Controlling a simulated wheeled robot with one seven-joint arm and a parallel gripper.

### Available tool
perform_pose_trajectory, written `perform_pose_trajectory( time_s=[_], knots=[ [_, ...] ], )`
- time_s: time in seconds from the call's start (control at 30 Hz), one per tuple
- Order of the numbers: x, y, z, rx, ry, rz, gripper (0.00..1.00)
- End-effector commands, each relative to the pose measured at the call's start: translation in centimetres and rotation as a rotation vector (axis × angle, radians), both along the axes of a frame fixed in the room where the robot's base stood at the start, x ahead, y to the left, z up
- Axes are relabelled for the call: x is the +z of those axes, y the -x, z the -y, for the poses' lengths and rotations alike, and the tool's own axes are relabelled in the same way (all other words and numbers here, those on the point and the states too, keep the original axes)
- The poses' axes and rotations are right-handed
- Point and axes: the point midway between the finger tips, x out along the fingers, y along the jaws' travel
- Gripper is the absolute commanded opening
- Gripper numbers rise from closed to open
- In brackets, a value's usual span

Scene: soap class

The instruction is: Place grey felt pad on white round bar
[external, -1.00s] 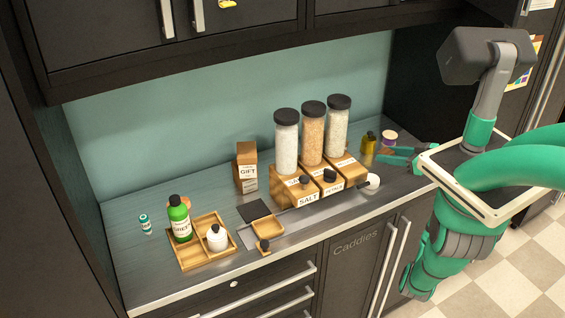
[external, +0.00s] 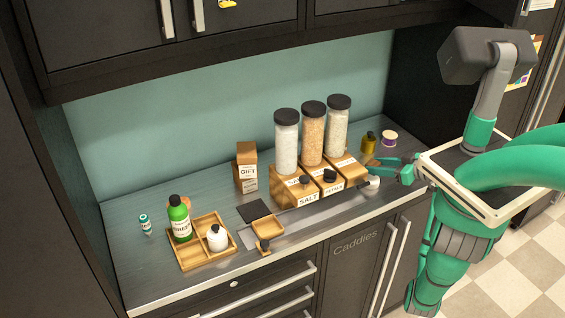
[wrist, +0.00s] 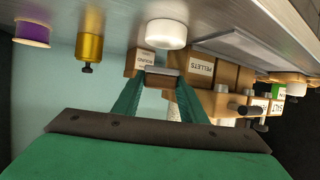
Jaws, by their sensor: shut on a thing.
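The grey felt pad (wrist: 162,76) is a small, flat grey piece between my fingertips in the wrist view. My gripper (wrist: 162,80) is shut on it. In the external view my gripper (external: 376,165) is at the right end of the counter, and I cannot make out the pad there. The white round bar (wrist: 166,33) lies on the counter beyond the fingertips in the wrist view, apart from the pad. In the external view the bar (external: 374,181) shows just below my fingers, partly hidden by them.
Wooden blocks with tall jars (external: 312,135) stand left of my gripper.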

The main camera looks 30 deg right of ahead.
Motion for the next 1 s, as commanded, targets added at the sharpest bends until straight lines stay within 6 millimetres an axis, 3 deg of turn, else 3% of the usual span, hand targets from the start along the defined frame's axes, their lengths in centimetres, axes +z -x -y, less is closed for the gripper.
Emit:
perform_pose_trajectory(
  time_s=[0.27, 0.63, 0.67, 0.73, 1.0],
  knots=[
    [-3.2, 0.0, 0.0, -0.002, -0.002, -0.002, 0.16],
    [-3.6, 0.0, 0.0, 0.001, -0.001, -0.001, 0.16],
    [-3.6, 0.0, 0.0, 0.001, 0.0, -0.001, 0.43],
    [-3.5, 0.0, 0.0, 0.0, 0.0, -0.001, 0.57],
    [-3.5, 0.0, 0.0, 0.0, 0.0, -0.001, 0.57]
  ],
)
